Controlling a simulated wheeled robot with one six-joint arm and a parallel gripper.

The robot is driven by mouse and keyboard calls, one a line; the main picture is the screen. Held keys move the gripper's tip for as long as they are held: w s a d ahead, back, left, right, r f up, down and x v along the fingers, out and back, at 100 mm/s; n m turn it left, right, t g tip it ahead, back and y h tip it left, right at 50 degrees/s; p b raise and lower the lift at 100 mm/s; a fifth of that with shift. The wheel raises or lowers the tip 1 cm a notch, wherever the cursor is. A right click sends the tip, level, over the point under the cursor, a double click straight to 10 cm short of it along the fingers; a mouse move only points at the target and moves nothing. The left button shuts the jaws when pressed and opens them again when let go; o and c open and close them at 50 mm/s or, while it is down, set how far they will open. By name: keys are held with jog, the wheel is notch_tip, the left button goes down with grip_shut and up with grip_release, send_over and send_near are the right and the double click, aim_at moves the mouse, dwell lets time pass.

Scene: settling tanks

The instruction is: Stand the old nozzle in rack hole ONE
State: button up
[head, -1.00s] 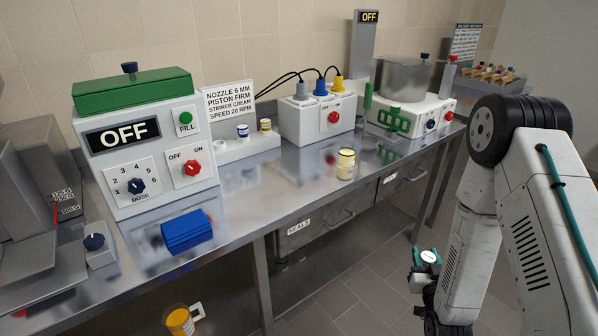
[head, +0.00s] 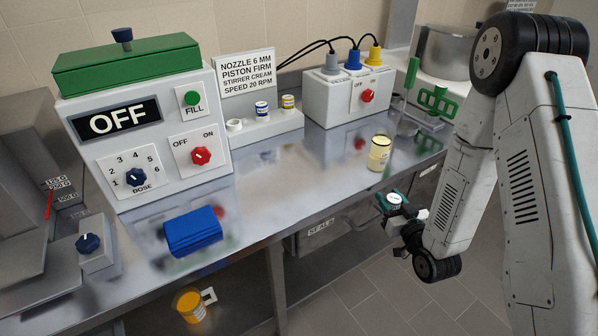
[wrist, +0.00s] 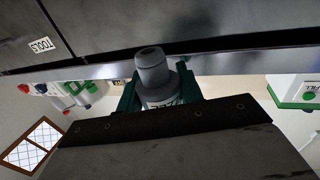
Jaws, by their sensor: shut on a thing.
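My gripper (head: 396,206) is shut on a grey stepped nozzle (wrist: 152,70), seen close up in the wrist view between teal fingers. In the head view the gripper hangs in front of the bench edge, and a small white round face shows at it. A low pale rack (head: 270,128) stands at the back of the bench, left of the gripper. On it are a white ring (head: 234,125), a blue-banded piece (head: 262,108) and a yellow-banded piece (head: 288,102). I cannot read any hole numbers.
A green-topped machine (head: 140,130) reading OFF stands left of the rack. A white box with plugs (head: 345,95) is to its right. A blue block (head: 192,232) and a yellowish jar (head: 379,153) stand on the steel bench. The bench between them is clear.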

jog(key=s+a+r+n+g+y, duration=0.4)
jog(key=s+r+n+g+y, duration=0.15)
jog(key=r+y, duration=0.2)
send_near(322, 180)
jog(key=shift+n+y, duration=0.35)
jog(key=shift+n, duration=0.1)
jog(key=w+a+r, duration=0.1)
jog(key=w+a, duration=0.1)
jog(key=w+a+r, duration=0.2)
jog(key=a, duration=0.1)
jog(key=w+a+r, duration=0.1)
jog(key=w+a, duration=0.1)
jog(key=shift+w+a+r, duration=0.15)
jog(key=shift+w+a, duration=0.2)
jog(key=shift+w, duration=0.05)
jog(key=shift+d, duration=0.1)
jog(key=o, duration=1)
jog(key=shift+f, duration=0.25)
